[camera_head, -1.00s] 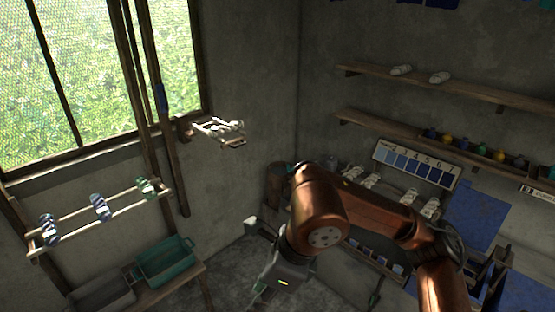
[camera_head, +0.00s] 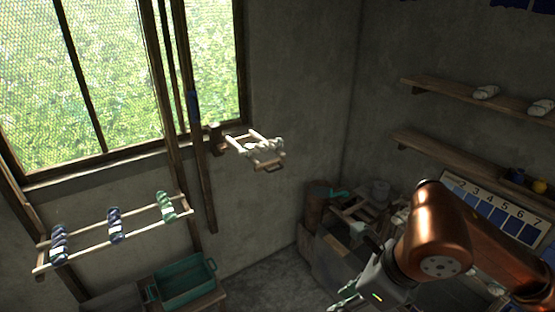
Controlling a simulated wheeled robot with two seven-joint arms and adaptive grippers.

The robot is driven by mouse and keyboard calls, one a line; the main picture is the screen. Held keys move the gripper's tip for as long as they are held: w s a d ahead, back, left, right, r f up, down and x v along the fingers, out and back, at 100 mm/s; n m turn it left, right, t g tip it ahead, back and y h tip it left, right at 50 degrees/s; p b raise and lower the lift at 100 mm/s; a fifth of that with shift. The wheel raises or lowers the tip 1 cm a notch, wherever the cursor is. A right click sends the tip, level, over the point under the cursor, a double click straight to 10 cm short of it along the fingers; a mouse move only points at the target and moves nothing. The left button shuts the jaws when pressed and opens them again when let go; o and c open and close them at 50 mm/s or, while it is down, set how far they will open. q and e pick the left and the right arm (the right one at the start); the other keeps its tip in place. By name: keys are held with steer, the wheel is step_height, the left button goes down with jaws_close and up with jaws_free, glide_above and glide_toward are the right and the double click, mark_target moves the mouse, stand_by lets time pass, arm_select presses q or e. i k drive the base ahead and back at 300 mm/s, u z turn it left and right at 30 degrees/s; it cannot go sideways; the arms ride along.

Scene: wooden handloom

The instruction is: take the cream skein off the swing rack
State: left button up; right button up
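The swing rack (camera_head: 240,146) is a small pale wooden frame that sticks out from a post by the window. Cream skeins (camera_head: 266,151) hang bunched across its outer end; I cannot tell them apart clearly. My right gripper (camera_head: 345,298) is low at the bottom edge, below and to the right of the rack and well apart from it. My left gripper is out of the picture.
A wall rack (camera_head: 130,222) with blue and green skeins hangs at the left. A teal tub (camera_head: 184,282) stands below it. Shelves (camera_head: 470,155) and a numbered colour board (camera_head: 500,212) are at the right. Open air surrounds the swing rack.

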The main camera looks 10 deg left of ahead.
mark_target(247, 150)
steer(key=i, duration=3.15)
steer(key=u, duration=2.2)
